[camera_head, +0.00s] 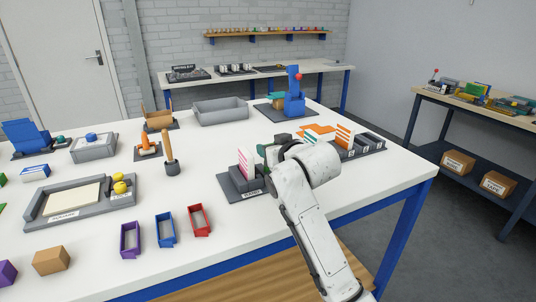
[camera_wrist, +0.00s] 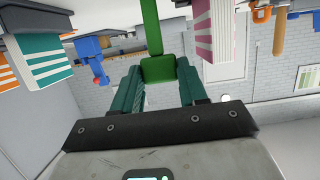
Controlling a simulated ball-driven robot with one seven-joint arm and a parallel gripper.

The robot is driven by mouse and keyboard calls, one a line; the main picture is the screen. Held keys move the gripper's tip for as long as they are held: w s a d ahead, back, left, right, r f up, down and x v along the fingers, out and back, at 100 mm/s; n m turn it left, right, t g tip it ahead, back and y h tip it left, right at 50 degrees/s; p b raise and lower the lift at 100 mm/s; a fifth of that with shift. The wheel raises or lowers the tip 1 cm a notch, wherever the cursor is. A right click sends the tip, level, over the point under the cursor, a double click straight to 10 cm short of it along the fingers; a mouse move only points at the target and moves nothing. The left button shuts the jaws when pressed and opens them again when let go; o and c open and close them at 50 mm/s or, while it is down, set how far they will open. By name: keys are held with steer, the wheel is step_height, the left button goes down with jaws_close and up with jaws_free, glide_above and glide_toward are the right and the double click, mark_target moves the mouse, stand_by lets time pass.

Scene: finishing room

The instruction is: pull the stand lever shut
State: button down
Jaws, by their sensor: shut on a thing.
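My gripper (camera_wrist: 160,84) is shut on a green bar with a block-shaped end (camera_wrist: 151,25), which I take to be the stand lever. In the wrist view, turned upside down, the bar runs from between the two fingertips to the top edge. Its far end is out of view. In the head view my white arm link hides most of the gripper and the bar. A dark stand (camera_head: 237,188) with a pink-and-white striped piece (camera_head: 246,165) is just left of my gripper; the striped piece also shows in the wrist view (camera_wrist: 221,35).
A blue device (camera_head: 294,103) with a red knob and a grey tray (camera_head: 220,111) are behind. An upright wooden handle (camera_head: 168,147) stands left. The white table's (camera_head: 330,205) front right is clear.

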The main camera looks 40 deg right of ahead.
steer(key=shift+s+a+f+t+b, duration=0.1)
steer(key=shift+s+f+t+b, duration=0.35)
steer(key=shift+t+b, duration=0.5)
steer(key=shift+s+r, duration=0.15)
steer(key=c, duration=0.9)
jaws_free()
steer(key=v, duration=1)
steer(key=shift+s+a+p, duration=0.3)
